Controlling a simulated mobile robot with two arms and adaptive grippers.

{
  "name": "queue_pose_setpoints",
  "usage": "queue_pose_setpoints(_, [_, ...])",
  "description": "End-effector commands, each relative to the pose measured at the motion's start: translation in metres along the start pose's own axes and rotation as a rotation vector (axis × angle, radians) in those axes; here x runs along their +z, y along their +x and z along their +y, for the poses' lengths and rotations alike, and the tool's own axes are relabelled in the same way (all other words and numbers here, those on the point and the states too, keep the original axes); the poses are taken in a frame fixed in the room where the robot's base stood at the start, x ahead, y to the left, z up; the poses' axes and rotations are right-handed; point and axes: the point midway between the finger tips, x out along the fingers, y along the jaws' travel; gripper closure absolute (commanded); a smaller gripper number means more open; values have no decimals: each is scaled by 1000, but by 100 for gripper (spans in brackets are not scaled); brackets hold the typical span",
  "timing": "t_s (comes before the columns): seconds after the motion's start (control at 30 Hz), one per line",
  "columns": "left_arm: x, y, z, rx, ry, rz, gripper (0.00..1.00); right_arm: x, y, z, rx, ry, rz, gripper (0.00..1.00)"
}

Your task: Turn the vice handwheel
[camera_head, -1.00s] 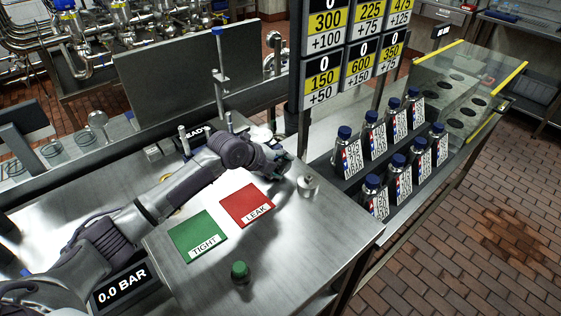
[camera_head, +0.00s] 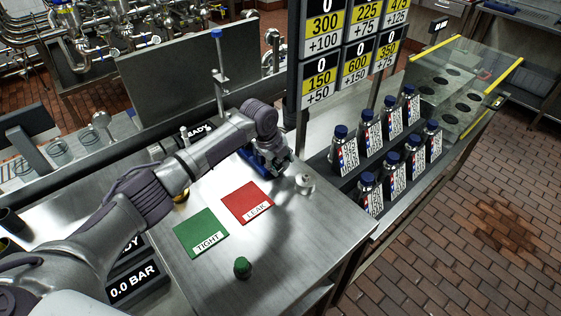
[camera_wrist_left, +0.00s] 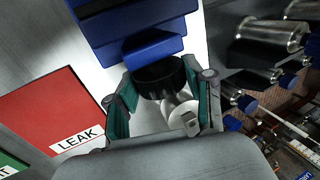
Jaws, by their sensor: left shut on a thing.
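The blue vice (camera_head: 257,163) stands on the steel table, partly hidden behind my left arm; its blue body (camera_wrist_left: 130,40) fills the top of the left wrist view. The black round handwheel (camera_wrist_left: 160,76) sits at the near end of the vice. My left gripper (camera_head: 282,172) is at the vice's right end. In the left wrist view its green-padded fingers (camera_wrist_left: 163,100) are on either side of the handwheel, shut on it. My right gripper is not in view.
A red LEAK mat (camera_head: 246,198) and green TIGHT mat (camera_head: 200,232) lie in front, with a green-capped item (camera_head: 242,267) nearby. Several labelled bottles (camera_head: 392,170) stand on the right rack. A display (camera_head: 133,283) reads 0.0 BAR.

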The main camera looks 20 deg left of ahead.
Motion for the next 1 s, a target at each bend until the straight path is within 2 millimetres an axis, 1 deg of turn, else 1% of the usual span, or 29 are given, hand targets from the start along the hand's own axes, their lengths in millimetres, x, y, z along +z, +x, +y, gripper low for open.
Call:
queue_pose_setpoints(0.3, [0, 0, 0, 2, 0, 0, 82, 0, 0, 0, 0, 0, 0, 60])
queue_pose_setpoints(0.33, [0, 0, 0, 2, 0, 0, 43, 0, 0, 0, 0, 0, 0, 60])
queue_pose_setpoints(0.37, [0, 0, 0, 2, 0, 0, 38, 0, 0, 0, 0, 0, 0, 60])
queue_pose_setpoints(0.6, [0, 0, 0, 1, 0, 0, 37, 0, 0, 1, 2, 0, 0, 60])
queue_pose_setpoints(0.67, [0, 0, 0, 1, 0, 0, 37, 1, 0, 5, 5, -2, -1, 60])
queue_pose_setpoints(0.77, [0, -5, 0, 0, 0, 0, 37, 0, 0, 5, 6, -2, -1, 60])
queue_pose_setpoints(0.87, [0, -18, -1, -3, 1, -1, 37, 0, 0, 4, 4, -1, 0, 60])
queue_pose_setpoints(1.0, [1, -47, -1, -3, 2, -1, 37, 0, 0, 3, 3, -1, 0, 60])
